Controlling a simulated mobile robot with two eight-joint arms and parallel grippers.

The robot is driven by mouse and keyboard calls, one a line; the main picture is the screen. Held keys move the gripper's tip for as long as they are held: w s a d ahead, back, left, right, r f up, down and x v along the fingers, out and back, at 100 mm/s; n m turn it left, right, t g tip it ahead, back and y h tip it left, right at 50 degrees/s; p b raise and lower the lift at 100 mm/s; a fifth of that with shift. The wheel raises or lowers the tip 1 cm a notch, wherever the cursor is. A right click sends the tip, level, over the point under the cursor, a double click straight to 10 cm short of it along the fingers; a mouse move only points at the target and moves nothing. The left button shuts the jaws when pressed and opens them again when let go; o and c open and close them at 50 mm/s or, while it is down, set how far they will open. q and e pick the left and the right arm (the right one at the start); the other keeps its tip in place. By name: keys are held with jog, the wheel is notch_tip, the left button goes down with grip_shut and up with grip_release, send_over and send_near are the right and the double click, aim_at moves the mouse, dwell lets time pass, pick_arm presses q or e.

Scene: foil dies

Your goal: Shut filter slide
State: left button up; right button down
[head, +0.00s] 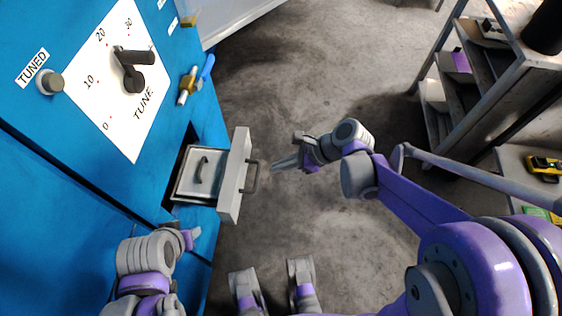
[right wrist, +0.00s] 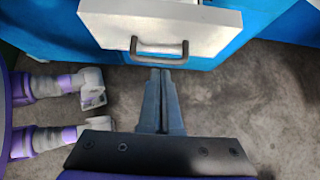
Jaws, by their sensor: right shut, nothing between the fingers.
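The filter slide (head: 234,175) is a pale drawer-like front pulled out of an opening in the blue cabinet. Behind its front is a tray (head: 182,196) with a small handle on a lid. A dark bar handle (head: 252,177) is on the outer face; the slide front (right wrist: 200,22) and handle (right wrist: 159,62) also show in the right wrist view. My right gripper (head: 274,167) is shut and empty, a little off the handle, pointing at it. In the right wrist view the closed fingers (right wrist: 160,72) end just below the handle. My left gripper (head: 198,234) is near the cabinet face, its fingers unclear.
The blue cabinet (head: 60,190) carries a white dial plate (head: 118,75) with a black lever (head: 133,70), a grey knob (head: 50,82) and a blue-handled valve (head: 205,70). A shelf rack (head: 475,70) stands at the right. Grey floor (head: 310,85) lies open between.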

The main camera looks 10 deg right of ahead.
aim_at(242, 173)
jog(key=b+x, duration=0.1)
jog(key=x, duration=0.5)
jog(key=shift+f, duration=0.15)
jog(key=a, duration=0.1)
jog(key=w+a, duration=0.1)
jog(key=a, duration=0.1)
jog(key=shift+a, duration=0.15)
jog(key=shift+w+a, duration=0.15)
jog(key=shift+a, duration=0.2)
jog(key=shift+a, duration=0.1)
jog(key=w+a, duration=0.2)
jog(key=a, duration=0.3)
jog(key=w+a, duration=0.1)
jog(key=a, duration=0.5)
jog(key=w+a+b, duration=0.1)
jog(key=w+a, duration=0.1)
jog(key=a, duration=0.4)
jog(key=shift+w+a, duration=0.1)
jog(key=shift+w, duration=0.25)
jog(key=shift+a, duration=0.15)
jog(key=shift+w+r, duration=0.1)
jog(key=shift+r, duration=0.1)
